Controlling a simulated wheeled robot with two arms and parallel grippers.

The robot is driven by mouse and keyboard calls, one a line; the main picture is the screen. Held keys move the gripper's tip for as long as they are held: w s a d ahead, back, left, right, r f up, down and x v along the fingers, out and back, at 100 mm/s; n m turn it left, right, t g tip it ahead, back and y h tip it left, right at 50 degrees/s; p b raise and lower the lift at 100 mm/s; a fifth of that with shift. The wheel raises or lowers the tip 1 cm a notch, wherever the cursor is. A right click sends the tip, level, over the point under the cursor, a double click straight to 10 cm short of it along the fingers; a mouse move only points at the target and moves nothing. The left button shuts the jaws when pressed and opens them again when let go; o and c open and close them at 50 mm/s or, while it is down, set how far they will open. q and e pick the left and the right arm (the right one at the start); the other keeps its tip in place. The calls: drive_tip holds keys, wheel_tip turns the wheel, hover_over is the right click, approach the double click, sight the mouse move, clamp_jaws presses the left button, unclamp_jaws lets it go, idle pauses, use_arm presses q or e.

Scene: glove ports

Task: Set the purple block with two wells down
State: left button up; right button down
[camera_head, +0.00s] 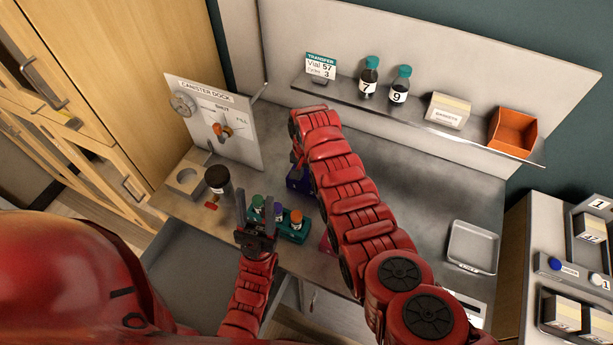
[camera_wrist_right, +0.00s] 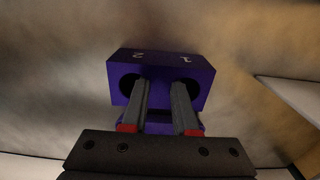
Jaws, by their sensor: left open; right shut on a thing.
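The purple block with two wells (camera_wrist_right: 160,65) shows in the right wrist view, with the marks 1 and 2 by its wells. My right gripper (camera_wrist_right: 161,86) is shut on it, its fingers between the two wells. In the head view the block (camera_head: 298,182) is low over the grey worktop, mostly hidden by my right arm. I cannot tell whether it touches the surface. My left gripper (camera_head: 257,208) is open and empty, upright in front of a teal rack (camera_head: 291,234) with several capped vials.
A dark-capped jar (camera_head: 217,180) and a holder with a round hole (camera_head: 186,180) stand left, by the canister dock panel (camera_head: 215,118). A magenta object (camera_head: 326,243) is partly behind my right arm. A shelf (camera_head: 420,122) runs behind. The worktop near the grey tray (camera_head: 472,247) is clear.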

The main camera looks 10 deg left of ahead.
drive_tip(key=c, duration=0.7)
unclamp_jaws()
